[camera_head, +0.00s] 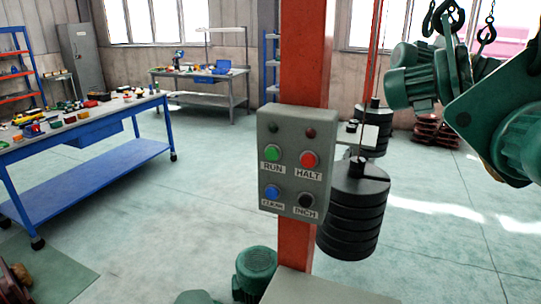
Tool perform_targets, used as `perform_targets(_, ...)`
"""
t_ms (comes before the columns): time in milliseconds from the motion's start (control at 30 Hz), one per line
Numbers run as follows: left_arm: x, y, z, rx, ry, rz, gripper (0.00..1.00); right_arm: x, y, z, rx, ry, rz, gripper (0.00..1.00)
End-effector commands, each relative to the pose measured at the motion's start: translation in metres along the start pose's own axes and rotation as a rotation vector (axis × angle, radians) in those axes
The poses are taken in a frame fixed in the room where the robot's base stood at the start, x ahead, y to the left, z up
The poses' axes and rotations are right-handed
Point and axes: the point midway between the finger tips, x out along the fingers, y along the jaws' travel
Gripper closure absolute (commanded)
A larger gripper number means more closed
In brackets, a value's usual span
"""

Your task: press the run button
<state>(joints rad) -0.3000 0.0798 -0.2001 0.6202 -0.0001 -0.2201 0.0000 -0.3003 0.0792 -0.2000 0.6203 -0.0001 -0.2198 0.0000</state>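A grey control box (294,163) is fixed to a red upright post (305,55) in the middle of the view. Its green button (272,153), labelled RUN, is at the upper left of the button group. The red HALT button (309,160) is to its right. Below are a blue button (272,191) with a label too blurred to read surely and a black INCH button (306,200). Two dark round lamps sit above the buttons, the right one dark red. Neither of my grippers is in view, and nothing covers the buttons.
Stacked black weights (353,212) hang or stand just right of the post. Green hoist machinery (500,110) fills the upper right. A green motor (255,272) is low by the post. A blue workbench (90,183) stands left; the floor between is clear.

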Motion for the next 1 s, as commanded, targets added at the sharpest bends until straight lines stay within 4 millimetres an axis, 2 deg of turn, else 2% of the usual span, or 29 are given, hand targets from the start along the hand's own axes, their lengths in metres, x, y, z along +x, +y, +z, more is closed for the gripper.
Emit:
perform_targets(33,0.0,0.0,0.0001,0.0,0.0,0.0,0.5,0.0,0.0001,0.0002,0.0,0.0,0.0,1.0)
perform_targets(233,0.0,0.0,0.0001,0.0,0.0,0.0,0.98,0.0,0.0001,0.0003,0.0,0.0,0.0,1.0)
perform_targets(267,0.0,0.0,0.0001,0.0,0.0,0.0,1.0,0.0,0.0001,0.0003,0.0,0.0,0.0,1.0)
perform_targets(1000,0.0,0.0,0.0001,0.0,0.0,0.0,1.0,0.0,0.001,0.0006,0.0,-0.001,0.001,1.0)
